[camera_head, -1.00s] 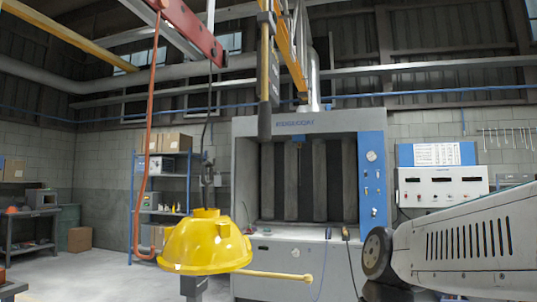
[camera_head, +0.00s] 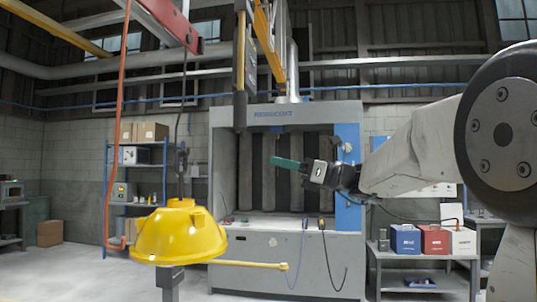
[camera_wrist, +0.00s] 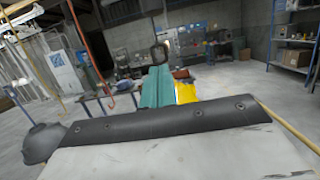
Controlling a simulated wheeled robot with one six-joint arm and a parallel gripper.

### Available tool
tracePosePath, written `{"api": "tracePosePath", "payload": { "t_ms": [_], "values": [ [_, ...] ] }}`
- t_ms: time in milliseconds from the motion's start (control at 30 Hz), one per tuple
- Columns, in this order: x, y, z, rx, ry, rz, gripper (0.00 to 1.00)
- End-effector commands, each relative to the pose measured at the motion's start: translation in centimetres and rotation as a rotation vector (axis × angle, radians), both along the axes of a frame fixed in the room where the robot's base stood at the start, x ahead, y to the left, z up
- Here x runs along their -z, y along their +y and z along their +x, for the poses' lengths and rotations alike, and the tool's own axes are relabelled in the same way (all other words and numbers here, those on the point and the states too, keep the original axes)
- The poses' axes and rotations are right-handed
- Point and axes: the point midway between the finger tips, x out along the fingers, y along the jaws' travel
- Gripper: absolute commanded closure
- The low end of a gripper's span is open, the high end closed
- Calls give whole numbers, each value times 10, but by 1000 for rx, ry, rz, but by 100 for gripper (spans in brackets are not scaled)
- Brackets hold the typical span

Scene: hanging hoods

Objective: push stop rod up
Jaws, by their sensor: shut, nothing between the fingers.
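The yellow hood (camera_head: 180,238) hangs from a dark line at the lower left of the head view. A thin yellow rod (camera_head: 250,264) with a rounded end sticks out to the right beneath it; I take it to be the stop rod. It lies nearly level. My gripper (camera_head: 274,161) has teal fingers, shut and empty, pointing left, above and to the right of the hood in the picture. In the wrist view the fingers (camera_wrist: 156,86) point away, with part of the yellow hood (camera_wrist: 186,92) just right of them. A yellow rod (camera_wrist: 287,126) also shows at the right.
A grey booth (camera_head: 285,255) stands behind, with a worktop and cables. A red beam and an orange hose (camera_head: 115,130) hang at the left. A table with blue, red and white boxes (camera_head: 435,240) is at the right. A grey dome (camera_wrist: 42,143) shows in the wrist view.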

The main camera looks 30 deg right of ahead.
Motion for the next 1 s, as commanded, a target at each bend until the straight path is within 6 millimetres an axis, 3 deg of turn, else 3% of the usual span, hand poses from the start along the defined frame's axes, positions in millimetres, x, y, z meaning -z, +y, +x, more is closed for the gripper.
{"api": "tracePosePath", "payload": {
  "t_ms": [433, 700, 1000],
  "values": [
    [-23, 72, 50, -3, -2, -3, 100],
    [-56, 68, 49, 1, -2, -4, 100],
    [-60, 68, 49, 0, 0, -3, 100]
  ]
}}
